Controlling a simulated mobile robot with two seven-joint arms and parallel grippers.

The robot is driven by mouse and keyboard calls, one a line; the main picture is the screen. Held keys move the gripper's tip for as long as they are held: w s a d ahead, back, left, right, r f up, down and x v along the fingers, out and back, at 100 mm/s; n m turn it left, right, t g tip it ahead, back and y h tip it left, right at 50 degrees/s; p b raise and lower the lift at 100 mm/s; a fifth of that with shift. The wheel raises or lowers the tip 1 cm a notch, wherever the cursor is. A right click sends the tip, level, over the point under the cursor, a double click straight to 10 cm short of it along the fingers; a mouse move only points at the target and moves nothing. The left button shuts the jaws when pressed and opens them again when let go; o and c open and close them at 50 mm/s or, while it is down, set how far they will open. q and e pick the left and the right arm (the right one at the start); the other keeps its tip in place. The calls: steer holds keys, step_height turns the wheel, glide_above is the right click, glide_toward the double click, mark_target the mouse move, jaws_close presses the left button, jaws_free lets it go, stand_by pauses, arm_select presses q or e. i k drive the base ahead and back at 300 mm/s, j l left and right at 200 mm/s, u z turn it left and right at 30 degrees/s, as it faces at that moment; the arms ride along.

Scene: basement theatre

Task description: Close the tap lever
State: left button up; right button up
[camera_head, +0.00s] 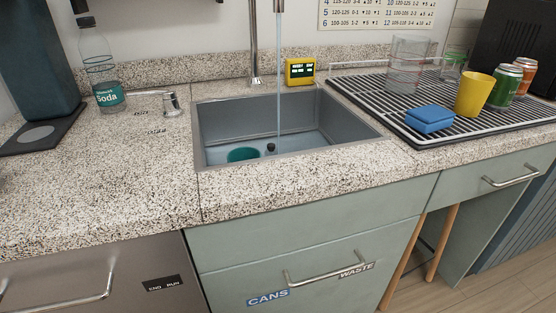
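The tap lever (150,94) is a metal handle on a short round base on the counter, left of the sink. It points to the left, toward the soda bottle. Small dark markings, too small to read surely, lie on the counter below it. The tap (254,50) rises behind the sink, and its spout end (279,6) shows at the top edge. A thin stream of water (279,85) runs from it into the grey sink (350,140). Neither of my grippers is in view.
A soda bottle (107,85) stands by the lever's tip. A dark appliance (38,60) is at far left. Right of the sink, a drying rack (395,105) holds a blue sponge (430,117), yellow cup (474,94) and cans (505,86). The counter front-left is clear.

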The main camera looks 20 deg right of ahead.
mark_target(170, 93)
steer(key=j+z, duration=0.25)
steer(key=z, duration=0.15)
steer(key=j+z, duration=0.2)
steer(key=z, duration=0.15)
steer(key=k+j+z, duration=0.15)
steer(key=z, duration=0.25)
